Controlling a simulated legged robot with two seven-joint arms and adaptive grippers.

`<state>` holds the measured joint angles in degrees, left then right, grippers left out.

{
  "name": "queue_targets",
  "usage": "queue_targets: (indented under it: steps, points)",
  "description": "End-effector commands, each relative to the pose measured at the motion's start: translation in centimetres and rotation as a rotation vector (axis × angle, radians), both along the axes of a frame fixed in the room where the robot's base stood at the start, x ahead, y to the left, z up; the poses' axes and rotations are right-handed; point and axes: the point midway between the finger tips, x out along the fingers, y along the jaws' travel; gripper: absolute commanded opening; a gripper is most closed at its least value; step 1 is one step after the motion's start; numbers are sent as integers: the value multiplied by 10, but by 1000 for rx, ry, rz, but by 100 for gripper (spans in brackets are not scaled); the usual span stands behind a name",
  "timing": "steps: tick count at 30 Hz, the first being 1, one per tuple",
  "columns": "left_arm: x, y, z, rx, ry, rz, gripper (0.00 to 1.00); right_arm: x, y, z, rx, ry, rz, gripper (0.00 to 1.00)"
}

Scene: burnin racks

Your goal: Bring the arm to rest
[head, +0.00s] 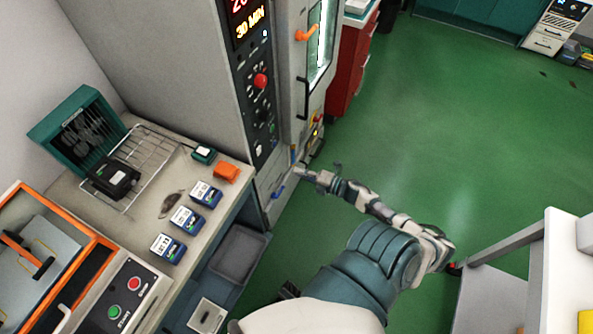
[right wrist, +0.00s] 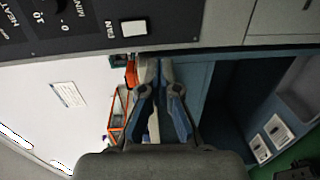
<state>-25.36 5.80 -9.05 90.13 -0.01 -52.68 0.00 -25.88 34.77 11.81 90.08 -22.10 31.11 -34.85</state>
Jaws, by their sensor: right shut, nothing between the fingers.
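My right arm (head: 375,207) reaches from the bottom of the head view to the lower front of the tall grey cabinet (head: 185,45). My right gripper (head: 300,171) is at its end, close to the cabinet's lower front, near a blue handle (head: 278,192). In the right wrist view the gripper (right wrist: 160,68) is shut with nothing between its fingers. Its tips point toward the cabinet's lower edge, below the control panel (right wrist: 60,22). I cannot tell whether the tips touch the cabinet. My left gripper is not in view.
A bench at left holds a wire rack (head: 148,160), a teal box (head: 80,130), several blue-and-white units (head: 186,219) and an orange block (head: 227,173). A grey cart (head: 495,300) stands at lower right. The green floor (head: 440,130) between is mostly clear.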

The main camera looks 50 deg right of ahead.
Motion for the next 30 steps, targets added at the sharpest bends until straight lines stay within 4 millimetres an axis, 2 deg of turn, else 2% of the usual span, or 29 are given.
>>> queue_targets:
  steps: [6, 13, 16, 17, 20, 23, 24, 26, 27, 30]
  points:
    - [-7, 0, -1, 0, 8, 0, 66, 0, 0, 0, 0, 0, 0, 0]
    - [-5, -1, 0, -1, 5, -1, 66, 0, 1, 0, 1, 1, -2, 0]
    - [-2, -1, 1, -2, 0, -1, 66, -1, 1, -13, 42, 40, -45, 0]
    - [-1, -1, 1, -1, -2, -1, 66, -3, 1, -22, 71, 65, -77, 0]
    - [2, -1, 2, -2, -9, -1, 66, -13, 6, -71, 227, 214, -245, 0]
    - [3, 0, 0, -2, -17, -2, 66, -40, 25, -140, 434, 427, -467, 0]
    - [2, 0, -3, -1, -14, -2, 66, -55, 39, -168, 515, 519, -556, 0]
    - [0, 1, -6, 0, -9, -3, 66, -80, 63, -205, 623, 654, -682, 0]
    - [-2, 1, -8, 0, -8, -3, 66, -98, 82, -226, 687, 741, -761, 0]
    - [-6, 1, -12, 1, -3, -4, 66, -142, 132, -267, 811, 945, -935, 0]
